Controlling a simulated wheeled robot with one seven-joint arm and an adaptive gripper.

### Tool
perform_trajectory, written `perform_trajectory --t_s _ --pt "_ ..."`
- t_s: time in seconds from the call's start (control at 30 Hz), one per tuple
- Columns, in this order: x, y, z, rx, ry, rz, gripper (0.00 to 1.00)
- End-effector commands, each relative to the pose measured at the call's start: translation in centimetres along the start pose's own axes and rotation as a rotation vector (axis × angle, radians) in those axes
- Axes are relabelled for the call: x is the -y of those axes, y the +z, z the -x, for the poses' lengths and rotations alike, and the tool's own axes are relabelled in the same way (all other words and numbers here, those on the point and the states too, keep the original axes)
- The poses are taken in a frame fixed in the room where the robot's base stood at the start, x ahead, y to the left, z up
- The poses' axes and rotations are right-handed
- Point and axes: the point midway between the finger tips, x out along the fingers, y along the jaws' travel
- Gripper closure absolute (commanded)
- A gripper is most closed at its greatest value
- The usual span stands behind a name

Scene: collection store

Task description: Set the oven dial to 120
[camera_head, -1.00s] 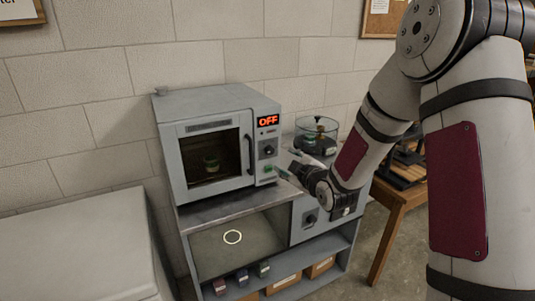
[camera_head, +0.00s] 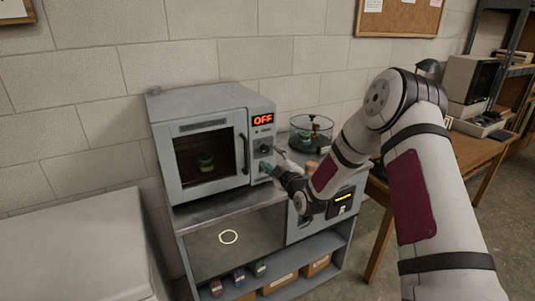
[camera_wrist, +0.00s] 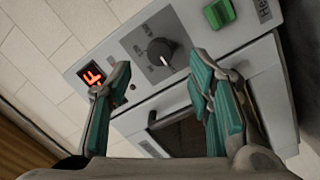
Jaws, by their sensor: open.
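The grey oven (camera_head: 205,145) stands on a cabinet with its door closed. Its red display (camera_head: 262,119) reads OFF. The black round dial (camera_head: 265,149) sits below the display; it also shows in the wrist view (camera_wrist: 160,52), with a small light mark at its edge. My gripper (camera_head: 272,168) is just in front of the oven's control panel. In the wrist view my gripper (camera_wrist: 161,68) is open, with one teal finger to each side of the dial. The fingers look apart from the dial, and nothing is between them.
A green button (camera_wrist: 220,12) is on the panel near the right finger. The door handle (camera_head: 244,153) is left of the dial. A glass vessel (camera_head: 311,133) stands right of the oven. A wooden table (camera_head: 385,225) is further right.

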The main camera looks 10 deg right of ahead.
Motion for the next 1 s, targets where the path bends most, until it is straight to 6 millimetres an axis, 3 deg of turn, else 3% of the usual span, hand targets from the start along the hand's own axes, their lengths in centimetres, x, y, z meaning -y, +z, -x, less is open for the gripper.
perform_trajectory --t_s 0.1,0.3,0.7,0.9,1.0 --pt "0.0 0.0 -2.2 -0.001 0.002 -0.001 0.53" --pt "0.1 0.0 -4.4 0.0 0.0 -0.002 0.53" --pt "0.0 0.0 -5.1 0.0 -0.001 -0.001 0.53" --pt "0.0 0.0 -5.1 0.0 -0.001 -0.001 0.96" --pt "0.0 0.0 -5.1 0.0 -0.001 -0.001 1.0"
